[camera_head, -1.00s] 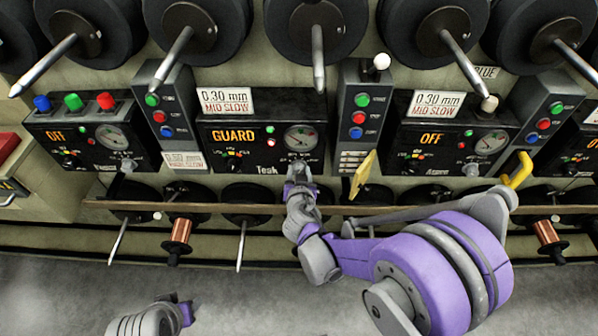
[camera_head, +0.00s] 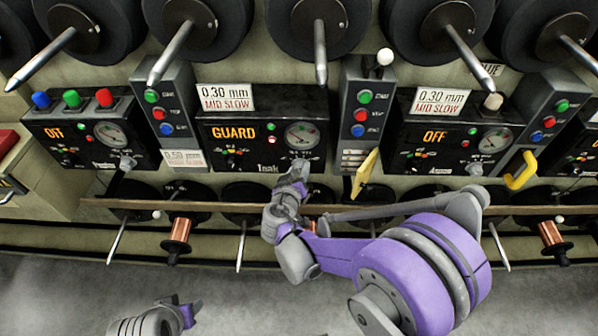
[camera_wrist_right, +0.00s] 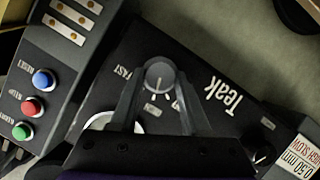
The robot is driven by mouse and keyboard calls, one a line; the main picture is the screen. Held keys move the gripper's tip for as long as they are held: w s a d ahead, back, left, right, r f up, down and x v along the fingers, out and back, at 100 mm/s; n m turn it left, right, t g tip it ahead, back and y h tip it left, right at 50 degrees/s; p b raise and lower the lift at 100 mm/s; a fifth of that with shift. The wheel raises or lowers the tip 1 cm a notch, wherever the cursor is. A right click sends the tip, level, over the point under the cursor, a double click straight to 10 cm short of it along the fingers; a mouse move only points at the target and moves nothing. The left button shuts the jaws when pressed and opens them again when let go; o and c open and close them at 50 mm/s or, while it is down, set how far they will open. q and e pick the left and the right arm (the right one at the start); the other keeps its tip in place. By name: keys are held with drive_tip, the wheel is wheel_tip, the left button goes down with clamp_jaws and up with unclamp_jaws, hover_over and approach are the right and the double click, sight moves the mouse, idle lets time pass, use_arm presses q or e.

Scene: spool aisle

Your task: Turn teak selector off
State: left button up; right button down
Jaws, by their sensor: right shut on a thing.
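The Teak panel (camera_head: 211,148) is black, with an orange display (camera_head: 233,132) reading GUARD. Its small dark selector (camera_head: 233,162) sits at the lower left among coloured marks, apart from my gripper. It appears partly at the lower right of the right wrist view (camera_wrist_right: 263,153); its pointer is unclear. My right gripper (camera_head: 298,172) is at the panel's lower right, below the gauge. In the right wrist view its fingers (camera_wrist_right: 161,80) are shut on a round grey knob (camera_wrist_right: 159,72) marked FAST. My left gripper (camera_head: 187,315) is low at the left, its jaws unclear.
A wooden rail (camera_head: 225,207) runs below the panels. Large spools with metal spindles (camera_head: 320,50) overhang above. Neighbouring panels read OFF.

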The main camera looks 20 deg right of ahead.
drive_tip(key=n+h, duration=0.1)
drive_tip(key=n+b, duration=0.1)
drive_tip(key=shift+a+f+n+h+b, duration=0.2)
drive_tip(key=shift+n+h+b, duration=0.1)
drive_tip(key=shift+h, duration=0.1)
drive_tip(key=shift+n+t+h+b, duration=0.3)
drive_tip(key=shift+n+h+b, duration=0.4)
drive_tip(key=shift+n, duration=0.6)
drive_tip(key=shift+c, duration=1.8)
unclamp_jaws()
drive_tip(key=v, duration=1)
drive_tip(key=shift+s+a, duration=0.25)
drive_tip(key=shift+s, duration=0.05)
drive_tip(key=shift+d+r, duration=0.1)
